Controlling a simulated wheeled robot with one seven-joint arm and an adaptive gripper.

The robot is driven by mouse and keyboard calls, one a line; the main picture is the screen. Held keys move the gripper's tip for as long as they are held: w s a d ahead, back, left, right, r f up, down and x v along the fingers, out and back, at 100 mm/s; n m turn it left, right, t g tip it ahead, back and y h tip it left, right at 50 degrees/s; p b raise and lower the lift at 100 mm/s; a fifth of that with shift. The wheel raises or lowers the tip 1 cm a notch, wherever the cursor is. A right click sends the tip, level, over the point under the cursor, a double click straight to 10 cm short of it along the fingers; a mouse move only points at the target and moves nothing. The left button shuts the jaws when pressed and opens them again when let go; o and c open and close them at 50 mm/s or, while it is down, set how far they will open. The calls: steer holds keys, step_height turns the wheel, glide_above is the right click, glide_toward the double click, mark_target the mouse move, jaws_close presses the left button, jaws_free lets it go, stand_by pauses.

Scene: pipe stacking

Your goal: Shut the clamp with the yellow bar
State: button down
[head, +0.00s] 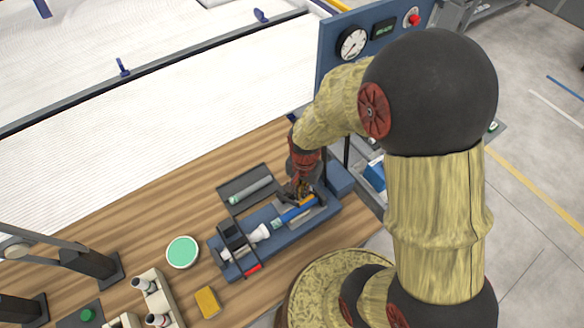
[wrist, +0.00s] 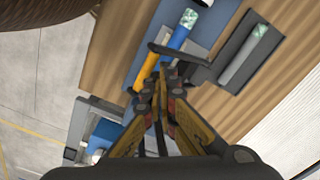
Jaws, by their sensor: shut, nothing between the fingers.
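My gripper (head: 302,188) is shut and empty, pointing down over the right end of the blue fixture (head: 218,259). In the head view, the yellow part (head: 309,201) shows just below my gripper, which partly hides the clamp. A second dark clamp (head: 232,236) with a red bar (head: 253,268) is at the fixture's left end.
A dark tray (head: 226,188) holding a grey pipe (head: 250,190) lies behind the fixture. A green-topped round dish (head: 182,251), a yellow block (head: 207,302) and a beige rack (head: 160,290) stand to the left. A blue gauge panel (head: 335,53) rises behind. Bare wood lies left of the tray.

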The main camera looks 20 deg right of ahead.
steer(key=shift+s, duration=0.1)
steer(key=shift+s+d+f+b, duration=0.2)
steer(key=shift+s+f+b, duration=0.2)
steer(key=shift+s+f, duration=0.4)
steer(key=shift+s, duration=0.2)
steer(key=shift+s+d+f+b, duration=0.2)
steer(key=shift+s+f+b, duration=0.3)
steer(key=shift+s+f, duration=0.3)
steer(key=shift+f, duration=0.1)
steer(key=shift+s+d+f+b, duration=0.15)
steer(key=shift+s+f+b, duration=0.45)
steer(key=shift+s+f, duration=0.25)
steer(key=shift+w+f, duration=0.1)
steer(key=shift+s+d+f+b, duration=0.1)
steer(key=shift+s+f+b, duration=0.25)
steer(key=shift+f, duration=0.2)
steer(key=shift+s+f+b, duration=0.25)
steer(key=shift+f+b, duration=0.15)
steer(key=shift+f, duration=0.1)
